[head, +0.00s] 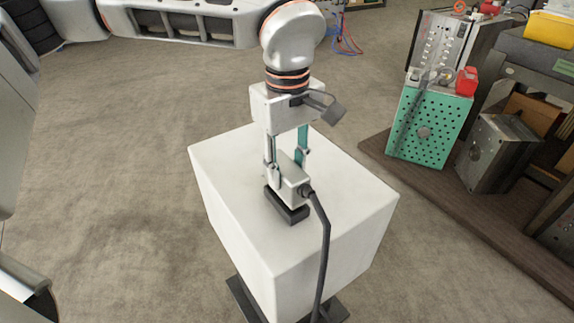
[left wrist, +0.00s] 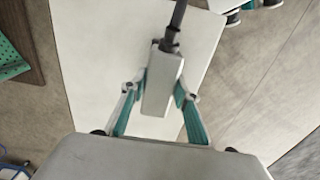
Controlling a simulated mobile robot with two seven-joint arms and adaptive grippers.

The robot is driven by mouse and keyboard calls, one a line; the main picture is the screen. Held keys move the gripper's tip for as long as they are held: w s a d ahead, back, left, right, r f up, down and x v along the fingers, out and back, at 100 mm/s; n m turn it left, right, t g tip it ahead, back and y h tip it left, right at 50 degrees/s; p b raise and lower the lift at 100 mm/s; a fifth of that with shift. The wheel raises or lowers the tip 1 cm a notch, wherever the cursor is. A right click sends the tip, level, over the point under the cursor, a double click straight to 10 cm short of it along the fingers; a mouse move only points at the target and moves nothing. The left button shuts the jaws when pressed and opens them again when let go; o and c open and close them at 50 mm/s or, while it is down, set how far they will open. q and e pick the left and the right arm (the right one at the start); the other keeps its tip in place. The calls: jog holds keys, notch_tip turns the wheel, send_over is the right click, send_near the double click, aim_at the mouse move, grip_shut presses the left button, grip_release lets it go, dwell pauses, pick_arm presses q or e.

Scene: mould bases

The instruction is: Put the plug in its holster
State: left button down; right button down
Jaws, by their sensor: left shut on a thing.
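The plug (head: 290,178) is a pale grey block with a thick dark cable leaving one end. My left gripper (head: 287,168) is shut on it from above, one finger on each side. In the left wrist view the plug (left wrist: 162,85) sits between the teal-lined fingers (left wrist: 160,100). A black block-shaped part (head: 288,206) shows directly under the plug, over the white block's top. I cannot tell whether it is the holster or the plug's own lower end, nor whether it touches the top. My right gripper is not in view.
The white block (head: 230,190) has a mostly bare top and stands on a dark foot (head: 245,298). The cable (head: 325,240) hangs over its near side. A green perforated box (head: 430,125) and a grey metal mould base (head: 492,152) stand on a brown platform at right. Carpet at left is clear.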

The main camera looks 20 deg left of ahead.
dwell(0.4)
pick_arm(q)
jog(key=shift+f, duration=0.5)
jog(key=shift+f, duration=0.1)
jog(key=shift+f, duration=0.15)
jog(key=shift+f, duration=0.3)
dwell(0.6)
jog(key=shift+f, duration=0.3)
